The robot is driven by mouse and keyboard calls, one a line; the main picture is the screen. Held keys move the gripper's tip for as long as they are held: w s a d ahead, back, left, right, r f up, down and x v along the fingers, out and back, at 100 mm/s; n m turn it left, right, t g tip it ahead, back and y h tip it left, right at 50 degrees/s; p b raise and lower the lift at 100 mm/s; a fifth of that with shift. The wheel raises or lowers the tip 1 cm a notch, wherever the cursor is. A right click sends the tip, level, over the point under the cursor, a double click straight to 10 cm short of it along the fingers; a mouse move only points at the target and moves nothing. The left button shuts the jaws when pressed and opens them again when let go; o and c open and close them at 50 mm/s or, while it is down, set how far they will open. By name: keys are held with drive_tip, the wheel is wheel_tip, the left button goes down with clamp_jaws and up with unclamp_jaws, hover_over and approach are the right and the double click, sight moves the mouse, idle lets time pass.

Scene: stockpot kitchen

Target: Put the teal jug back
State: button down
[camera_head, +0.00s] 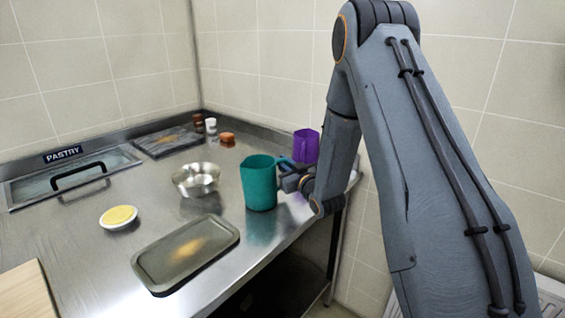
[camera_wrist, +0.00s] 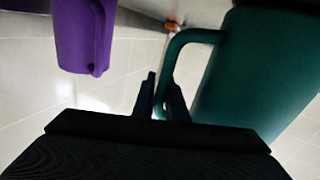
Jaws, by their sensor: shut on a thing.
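The teal jug (camera_head: 260,184) is upright at the right part of the steel counter (camera_head: 165,265) in the head view. I cannot tell whether its base touches the counter. My gripper (camera_head: 287,172) is at the jug's right side, where the handle is. In the wrist view the teal jug (camera_wrist: 262,72) fills the right side, and its handle comes down between my fingers. My gripper (camera_wrist: 160,100) is shut on that handle. The fingertips are partly hidden in the head view by the wrist.
A purple jug (camera_head: 305,146) stands just behind my gripper. A steel bowl (camera_head: 196,180), a dark tray (camera_head: 186,254) and a small yellow-filled dish (camera_head: 119,217) lie left of the teal jug. Small jars (camera_head: 211,127) stand at the back. A lidded "PASTRY" well (camera_head: 75,177) is at the left.

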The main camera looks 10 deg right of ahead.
drive_tip(key=c, duration=2.1)
unclamp_jaws()
drive_tip(key=shift+f, duration=0.15)
drive_tip(key=o, duration=0.3)
drive_tip(key=shift+o, duration=0.2)
